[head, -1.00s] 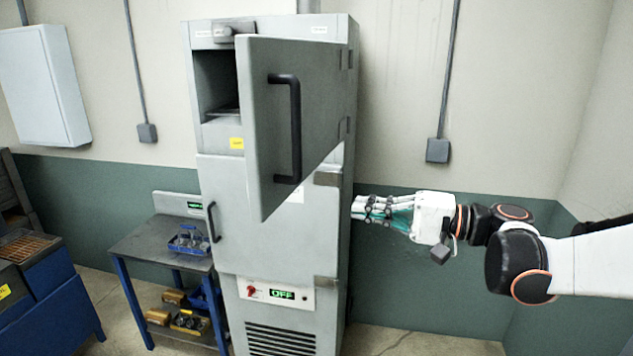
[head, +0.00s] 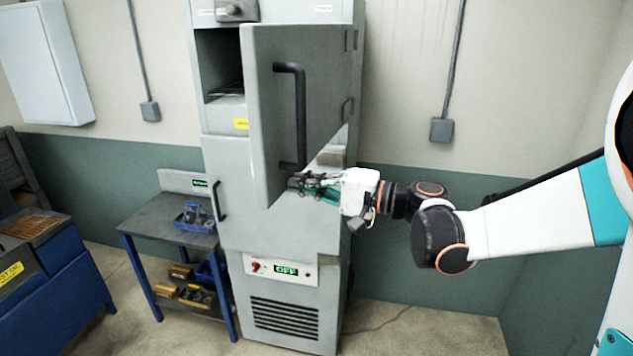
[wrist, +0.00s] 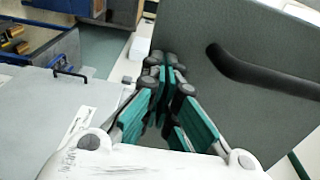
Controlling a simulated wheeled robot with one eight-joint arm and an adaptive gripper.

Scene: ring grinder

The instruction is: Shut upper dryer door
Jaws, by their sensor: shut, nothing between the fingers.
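The upper dryer door (head: 290,95) is a grey panel standing open, swung out from the cabinet on its right-side hinges. It has a black vertical bar handle (head: 300,118). The dark upper chamber (head: 221,70) shows to its left. My gripper (head: 293,181) is shut and empty near the door's lower edge, by the lower end of the handle. In the wrist view my gripper (wrist: 166,78) has its fingertips together, beside the door panel (wrist: 240,75), with the handle (wrist: 265,75) to the right. I cannot tell whether the fingers touch the door.
The lower dryer door (head: 240,205) is closed, above a control panel (head: 283,269) reading OFF. A small table (head: 165,233) with a blue tray (head: 196,217) stands to the left. A wall cabinet (head: 42,62) hangs at left. Floor on the right is clear.

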